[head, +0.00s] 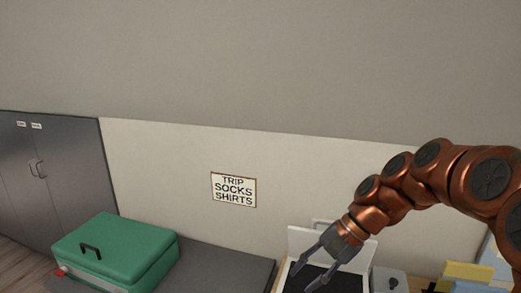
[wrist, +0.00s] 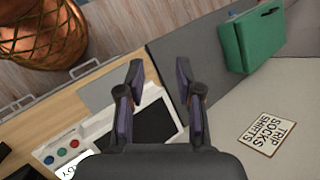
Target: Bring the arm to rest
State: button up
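My arm reaches in from the right in the head view, bent over and pointing down to the left. My gripper (head: 320,268) is at its end, in the air over a white device with a black panel (head: 347,283). The two fingers stand apart with nothing between them. The wrist view also shows my gripper (wrist: 160,95) with its fingers spread and empty. Beyond them is the same device (wrist: 150,125) with its dark panel and coloured buttons.
A closed green suitcase (head: 120,250) stands on a grey surface at the left. A dark cabinet (head: 50,180) is farther left. A grey lidded box (head: 389,280) and yellow items (head: 465,273) are at the lower right.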

jog(key=s+d+f+n+h, duration=0.2)
jog(key=s, duration=0.6)
jog(key=s+d+f+n+h, duration=0.2)
jog(key=s+d+f+h, duration=0.1)
jog(key=s, duration=0.5)
jog(key=s+d+f+n+h, duration=0.2)
jog(key=s+d+n+h, duration=0.1)
jog(key=s, duration=0.5)
jog(key=shift+s+d+f+g, duration=0.2)
jog(key=shift+f+g, duration=0.1)
